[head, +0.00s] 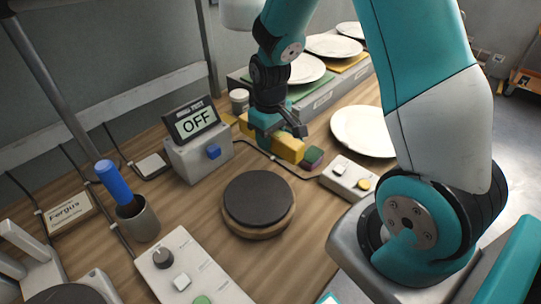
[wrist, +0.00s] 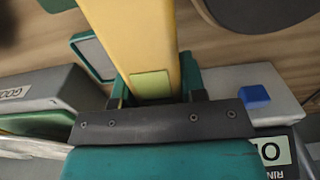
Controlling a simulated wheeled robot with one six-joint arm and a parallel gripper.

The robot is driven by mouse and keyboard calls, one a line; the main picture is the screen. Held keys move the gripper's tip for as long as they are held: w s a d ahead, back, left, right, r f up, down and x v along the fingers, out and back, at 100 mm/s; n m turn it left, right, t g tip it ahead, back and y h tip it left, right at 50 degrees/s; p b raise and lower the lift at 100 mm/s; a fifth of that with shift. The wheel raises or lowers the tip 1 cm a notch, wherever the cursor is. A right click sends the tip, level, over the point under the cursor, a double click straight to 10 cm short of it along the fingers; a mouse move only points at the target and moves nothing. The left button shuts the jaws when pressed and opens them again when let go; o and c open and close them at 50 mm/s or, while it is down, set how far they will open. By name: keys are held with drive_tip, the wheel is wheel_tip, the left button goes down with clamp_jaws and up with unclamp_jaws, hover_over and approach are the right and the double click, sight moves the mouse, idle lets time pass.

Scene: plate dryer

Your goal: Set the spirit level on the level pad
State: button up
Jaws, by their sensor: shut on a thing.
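The spirit level is a long yellow bar (head: 287,148) in the head view. My gripper (head: 272,132) is shut across it and hides part of its length. In the wrist view the yellow bar (wrist: 135,35) runs up from between the jaws of my gripper (wrist: 155,88), with a pale green patch on it close to the jaws. I cannot tell from these views whether the bar touches the table. A grey panel with a green rim (wrist: 95,55) lies beside the bar in the wrist view. I cannot tell for certain which thing is the level pad.
A round dark disc on a wooden base (head: 258,197) stands in front. A box with an OFF display (head: 190,125) and blue button is left of my gripper. A purple and green block (head: 313,156) is near the bar's right end. A plate (head: 362,130) lies farther right.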

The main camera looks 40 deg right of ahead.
sight(270, 166)
wheel_tip(270, 166, down, 8)
drive_tip(key=shift+r, duration=0.2)
drive_tip(key=shift+f, duration=0.15)
drive_tip(key=o, duration=0.9)
